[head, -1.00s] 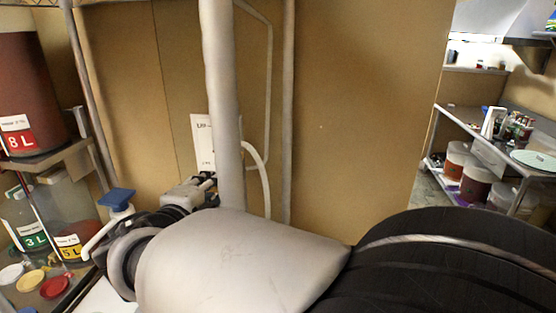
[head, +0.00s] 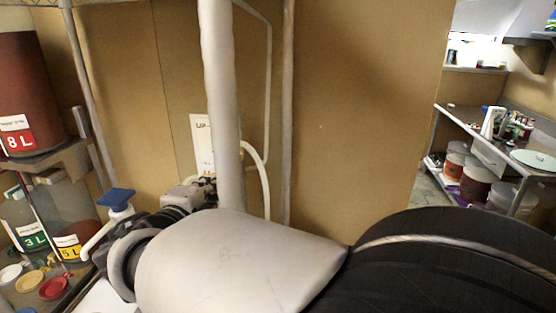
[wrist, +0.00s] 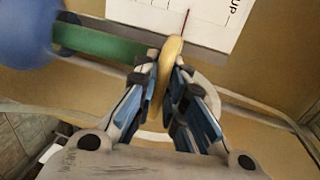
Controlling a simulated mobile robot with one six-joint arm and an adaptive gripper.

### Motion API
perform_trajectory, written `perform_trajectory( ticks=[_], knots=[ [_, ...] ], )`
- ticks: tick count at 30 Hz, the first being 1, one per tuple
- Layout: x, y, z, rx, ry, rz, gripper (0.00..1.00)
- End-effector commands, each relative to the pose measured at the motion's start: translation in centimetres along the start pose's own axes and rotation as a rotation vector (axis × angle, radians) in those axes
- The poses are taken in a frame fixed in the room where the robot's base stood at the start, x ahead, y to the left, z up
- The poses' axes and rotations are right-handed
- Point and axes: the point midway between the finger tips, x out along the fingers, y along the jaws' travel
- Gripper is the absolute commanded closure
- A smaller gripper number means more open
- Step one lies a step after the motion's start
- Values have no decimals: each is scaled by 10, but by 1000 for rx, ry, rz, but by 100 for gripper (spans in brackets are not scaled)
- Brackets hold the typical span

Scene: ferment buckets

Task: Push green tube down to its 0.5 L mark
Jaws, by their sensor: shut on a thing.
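The green tube (wrist: 110,46) shows in the wrist view, running from the upper left to my gripper. My gripper (wrist: 168,68) is shut on a narrow cream-yellow piece (wrist: 170,50) at the tube's near end. Whether that piece is part of the tube cannot be told. A white card (wrist: 212,14) with a red line and the letters UP is just beyond the fingertips. No 0.5 L mark can be read. In the head view my gripper (head: 207,186) is beside the grey post, and the card (head: 202,148) hangs behind it. The green tube is hidden there.
A blurred blue round thing (wrist: 28,32) is beside the tube's far end. In the head view, a grey post (head: 218,90) and white hose (head: 258,165) stand close to my gripper. Labelled buckets, such as the 8 L one (head: 25,85), are at the left.

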Motion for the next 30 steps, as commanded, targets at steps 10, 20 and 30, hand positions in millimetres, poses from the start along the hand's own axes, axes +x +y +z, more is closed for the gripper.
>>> perform_trajectory(
  ticks=[10,20,30],
  knots=[
    [17,84,-1,-7,3,10,100],
    [20,97,0,-1,-1,5,100],
    [20,96,0,-1,-1,5,78]
  ],
)
